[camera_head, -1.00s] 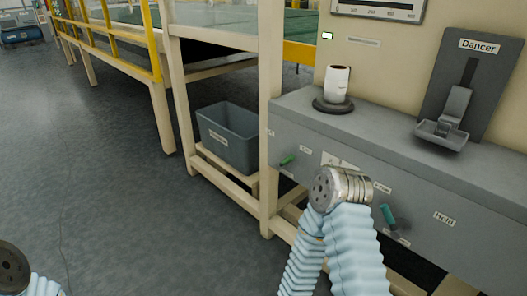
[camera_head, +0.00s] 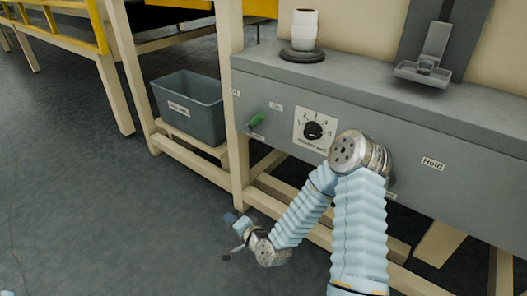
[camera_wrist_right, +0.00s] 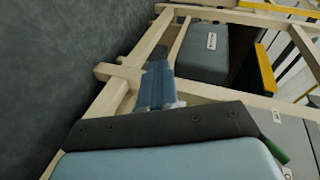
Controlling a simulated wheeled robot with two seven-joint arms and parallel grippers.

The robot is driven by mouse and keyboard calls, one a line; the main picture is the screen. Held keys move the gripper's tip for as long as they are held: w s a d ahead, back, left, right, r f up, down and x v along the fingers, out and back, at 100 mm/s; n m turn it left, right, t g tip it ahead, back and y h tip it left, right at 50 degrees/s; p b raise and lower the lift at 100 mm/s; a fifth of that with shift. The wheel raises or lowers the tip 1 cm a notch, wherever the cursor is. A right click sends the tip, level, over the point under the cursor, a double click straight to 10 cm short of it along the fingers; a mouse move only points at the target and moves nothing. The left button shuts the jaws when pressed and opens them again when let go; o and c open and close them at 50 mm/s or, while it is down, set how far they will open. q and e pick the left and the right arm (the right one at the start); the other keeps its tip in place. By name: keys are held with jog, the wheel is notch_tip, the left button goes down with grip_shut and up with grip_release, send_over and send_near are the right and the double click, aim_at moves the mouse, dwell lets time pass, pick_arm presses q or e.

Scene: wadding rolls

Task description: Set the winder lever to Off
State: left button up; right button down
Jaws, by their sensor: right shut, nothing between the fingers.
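A green lever (camera_head: 256,120) sticks out of the front of the grey cabinet, beside a small "On" label (camera_head: 276,107); another small label to its left is hard to read. A green part, apparently this lever, shows at the lower right of the right wrist view (camera_wrist_right: 274,150). A second green lever on the cabinet is hidden behind my right arm in the head view. My right gripper (camera_head: 236,232) is shut and empty, low in front of the cabinet's frame and below the visible lever, apart from it. Its blue fingers also show in the wrist view (camera_wrist_right: 157,84).
A numbered dial (camera_head: 313,130) sits right of the lever, and a "Hold" label (camera_head: 433,163) farther right. A white roll (camera_head: 304,30) and a tilted grey dancer pedal (camera_head: 423,72) are on top. A grey bin (camera_head: 190,108) stands on the lower frame at left.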

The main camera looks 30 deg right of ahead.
aim_at(256, 122)
pick_arm(q)
notch_tip(256, 122, down, 7)
jog(key=b, duration=0.5)
jog(key=shift+w+a+f, duration=0.15)
jog(key=shift+a, duration=0.15)
pick_arm(e)
jog(key=s+d+r+m+t+h, duration=0.1)
jog(key=d+r+m+t+h, duration=0.8)
jog(key=d+r+m, duration=0.4)
jog(key=d+h, duration=0.1)
jog(key=d, duration=0.2)
jog(key=shift+s+r+h, duration=0.25)
jog(key=shift+r+h, duration=0.05)
jog(key=shift+r, duration=0.05)
jog(key=shift+w+d, duration=0.1)
jog(key=shift+d, duration=0.05)
jog(key=x, duration=1)
jog(key=shift+w+r, duration=0.1)
jog(key=shift+w+a+r, duration=1)
jog(key=shift+w+r, duration=0.1)
pick_arm(q)
jog(key=shift+r, duration=0.2)
pick_arm(e)
jog(key=shift+r, duration=0.1)
